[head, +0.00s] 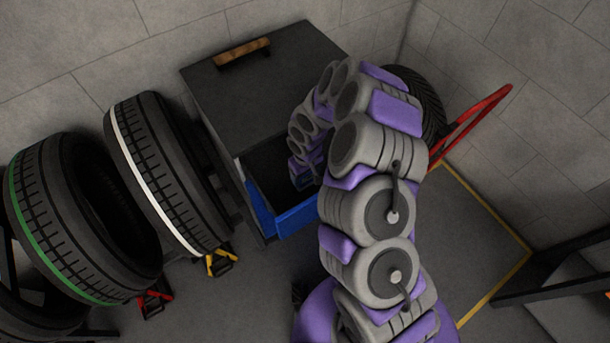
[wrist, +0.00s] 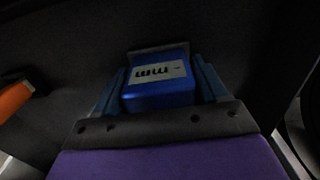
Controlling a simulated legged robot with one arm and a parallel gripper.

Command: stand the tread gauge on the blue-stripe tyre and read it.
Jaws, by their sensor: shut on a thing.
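The tread gauge (wrist: 158,92) is a small blue box with a pale display marked "mm", upside down in the wrist view. My gripper (wrist: 162,82) is shut on it, one finger on each side. In the head view my arm bends over and down into an open blue-fronted drawer (head: 296,216); the gauge and fingertips are hidden there. No blue stripe shows on any tyre. A tyre with a green stripe (head: 38,245) and one with a white stripe (head: 150,180) stand at the left. Another tyre (head: 428,98) is partly behind my arm, its stripe unseen.
The drawer belongs to a dark cabinet (head: 300,60) with a wooden-looking block (head: 243,53) on top. Red (head: 153,303) and yellow (head: 219,262) stands sit by the tyres. A red handle (head: 478,115) rises at the right. An orange object (wrist: 14,98) lies left of the gripper.

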